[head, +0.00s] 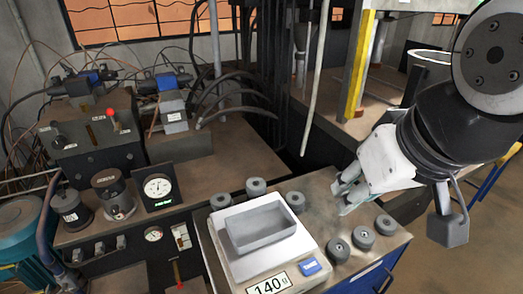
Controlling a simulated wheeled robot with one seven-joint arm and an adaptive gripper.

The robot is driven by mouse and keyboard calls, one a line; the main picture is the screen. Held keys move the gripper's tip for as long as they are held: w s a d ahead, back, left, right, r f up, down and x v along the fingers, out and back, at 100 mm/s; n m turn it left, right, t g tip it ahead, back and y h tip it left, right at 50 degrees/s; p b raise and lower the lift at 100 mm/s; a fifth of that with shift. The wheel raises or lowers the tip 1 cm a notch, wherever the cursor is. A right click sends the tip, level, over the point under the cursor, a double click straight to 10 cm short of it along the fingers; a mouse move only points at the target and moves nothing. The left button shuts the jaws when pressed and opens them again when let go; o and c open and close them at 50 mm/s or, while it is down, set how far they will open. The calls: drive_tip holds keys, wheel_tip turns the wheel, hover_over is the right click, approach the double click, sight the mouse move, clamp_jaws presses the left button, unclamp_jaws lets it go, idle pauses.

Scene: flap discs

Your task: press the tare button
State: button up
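The white scale (229,266) stands on the bench with a grey rectangular tray (262,245) on it. The tray looks empty. The scale's display (269,285) at its front reads "140 g". A blue button (311,267), which looks like the tare button, is right of the display. My gripper (341,198) is above the bench, right of and behind the scale, and apart from the button. Its two fingers look spread, with nothing visible between them. Several grey flap discs lie around the scale, including one behind it (256,187) and one near the button (337,250).
More discs (386,225) lie at the right of the bench, under my arm. A gauge (158,190) and dark machine units (98,145) stand to the left. Bare bench top (318,215) shows between the scale and the right-hand discs.

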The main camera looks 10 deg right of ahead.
clamp_jaws()
idle(1.0)
